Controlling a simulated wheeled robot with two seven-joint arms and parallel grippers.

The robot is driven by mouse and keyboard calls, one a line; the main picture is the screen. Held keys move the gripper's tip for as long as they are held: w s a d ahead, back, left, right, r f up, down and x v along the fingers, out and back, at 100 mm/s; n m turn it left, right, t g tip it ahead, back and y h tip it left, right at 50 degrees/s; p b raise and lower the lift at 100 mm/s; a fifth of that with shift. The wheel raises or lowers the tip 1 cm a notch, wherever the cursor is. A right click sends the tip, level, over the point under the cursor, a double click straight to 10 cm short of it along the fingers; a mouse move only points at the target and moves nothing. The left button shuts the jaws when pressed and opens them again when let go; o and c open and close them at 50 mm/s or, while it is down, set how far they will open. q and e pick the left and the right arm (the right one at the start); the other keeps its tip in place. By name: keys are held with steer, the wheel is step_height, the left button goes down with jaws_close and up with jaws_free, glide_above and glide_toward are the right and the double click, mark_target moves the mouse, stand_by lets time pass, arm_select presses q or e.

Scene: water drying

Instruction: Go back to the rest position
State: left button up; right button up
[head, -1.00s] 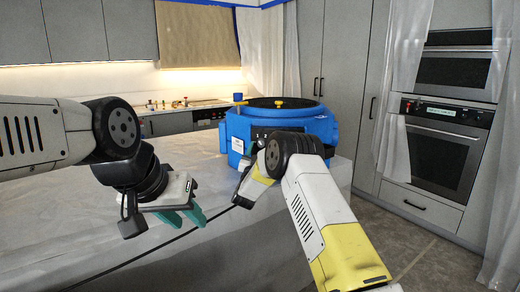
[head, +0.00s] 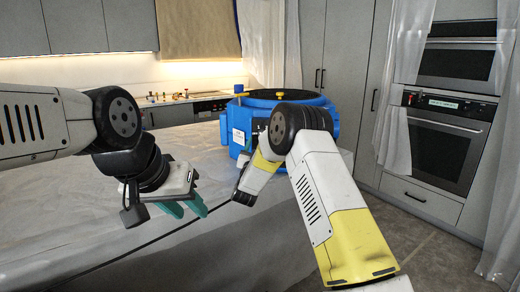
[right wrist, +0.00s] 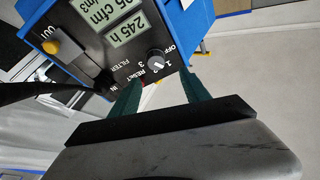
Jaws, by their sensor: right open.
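My left gripper (head: 184,208) hangs over the near part of the plastic-covered counter in the head view. Its two green fingers point down, apart and empty. My right gripper is mostly hidden behind its own forearm and wrist in the head view. In the right wrist view, the right gripper (right wrist: 162,80) has its green fingers spread, with nothing between them. They point at the control panel of the blue machine (right wrist: 198,15), close to its lower edge; I cannot tell whether they touch it. The blue machine also shows in the head view (head: 240,118), behind my right wrist.
The counter under plastic sheeting (head: 60,215) fills the left and middle. The panel has a knob (right wrist: 157,60) and a display (right wrist: 128,32). Wall ovens (head: 445,150) and hanging plastic stand at the right, with open floor before them.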

steer(key=s+d+r+n+g+y, duration=0.1)
steer(key=s+d+r+g+y, duration=0.1)
steer(key=r, duration=0.3)
steer(key=s+d+r+n+g+y, duration=0.1)
steer(key=s+r+n+y, duration=0.15)
steer(key=r, duration=0.25)
steer(key=s+d+r+g+y, duration=0.2)
steer(key=s+d+r+g, duration=0.15)
steer(key=s, duration=0.65)
steer(key=s+d+f+g, duration=0.2)
steer(key=s+d+g, duration=0.1)
steer(key=s, duration=0.8)
steer(key=s+d+f+n+g, duration=0.1)
steer(key=s+d+f+g, duration=0.1)
steer(key=s, duration=1)
steer(key=s+d+f+n+g, duration=0.1)
steer(key=s+d+f+g, duration=0.2)
steer(key=s, duration=0.9)
steer(key=shift+d+f+g+h, duration=0.35)
steer(key=shift+d+f+h, duration=0.1)
steer(key=shift+d+f, duration=0.1)
